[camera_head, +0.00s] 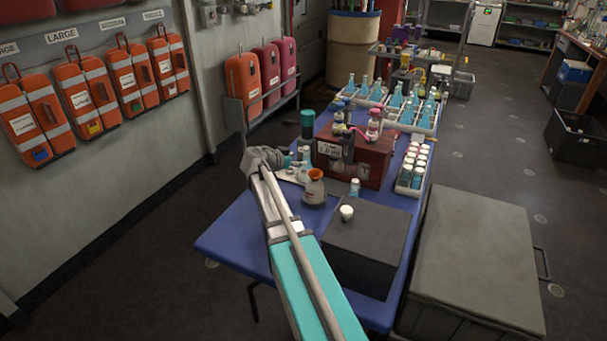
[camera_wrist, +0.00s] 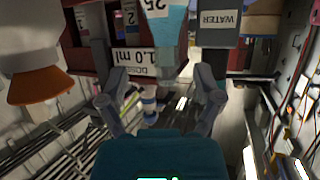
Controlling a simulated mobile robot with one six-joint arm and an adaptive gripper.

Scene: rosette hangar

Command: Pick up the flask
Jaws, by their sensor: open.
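In the wrist view my gripper (camera_wrist: 162,80) is open, with its two fingers apart and nothing between the tips. A flask (camera_wrist: 168,28) with light blue contents and the marking "25" shows just beyond the fingertips, partly cut off by the top edge; I see no contact. In the head view my gripper (camera_head: 288,163) is small and partly hidden by my arm, beside a light blue vessel (camera_head: 303,168) on the blue table (camera_head: 232,240).
A dark red box (camera_head: 375,160) stands behind, with racks of blue flasks (camera_head: 360,92) beyond. A tray of white-capped vials (camera_head: 411,170) is at right. The table's front left is clear.

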